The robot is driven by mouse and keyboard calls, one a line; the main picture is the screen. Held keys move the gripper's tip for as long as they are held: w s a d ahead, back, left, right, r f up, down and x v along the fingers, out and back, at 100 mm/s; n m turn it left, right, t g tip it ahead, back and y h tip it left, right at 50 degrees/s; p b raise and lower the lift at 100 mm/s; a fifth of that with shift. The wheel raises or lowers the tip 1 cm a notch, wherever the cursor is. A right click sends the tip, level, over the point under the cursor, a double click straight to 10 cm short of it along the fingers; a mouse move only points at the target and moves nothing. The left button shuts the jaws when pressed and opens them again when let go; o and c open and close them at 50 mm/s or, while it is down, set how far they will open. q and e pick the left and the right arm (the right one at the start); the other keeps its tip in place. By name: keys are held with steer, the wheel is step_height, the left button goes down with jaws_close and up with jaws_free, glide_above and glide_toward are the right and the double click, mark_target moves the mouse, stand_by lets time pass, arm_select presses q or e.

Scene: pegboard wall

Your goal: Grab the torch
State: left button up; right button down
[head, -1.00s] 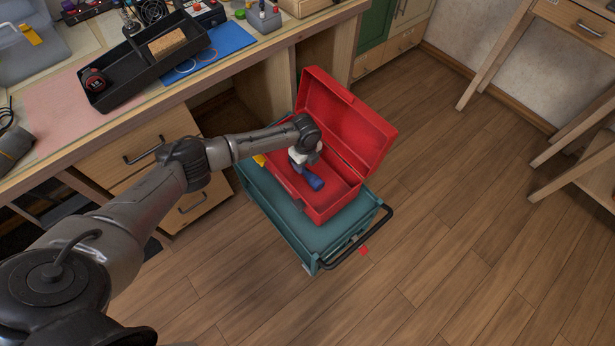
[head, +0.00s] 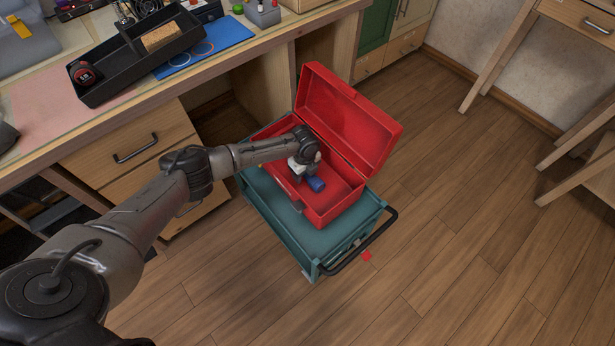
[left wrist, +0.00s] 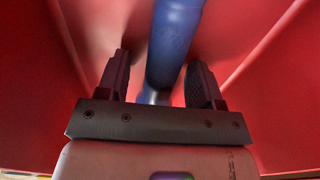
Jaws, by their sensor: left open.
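The torch is a blue cylinder (head: 317,184) lying inside the open red toolbox (head: 343,207). My left gripper (head: 301,178) is down in the toolbox at the torch, and its wrist covers part of the torch in the head view. In the left wrist view, the blue torch (left wrist: 174,40) runs between the two dark fingers of the left gripper (left wrist: 160,82). The fingers stand apart on either side of it, with gaps showing. The torch's far end is cut off by the top of that view. My right gripper is not in view.
The toolbox stands on a teal cart (head: 290,229) with a black handle (head: 360,246); its lid (head: 350,115) is raised at the back. A workbench with a black tray (head: 112,85) is at left.

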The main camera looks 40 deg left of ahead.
arm_select(q)
steer(key=shift+r, duration=0.1)
steer(key=c, duration=1.1)
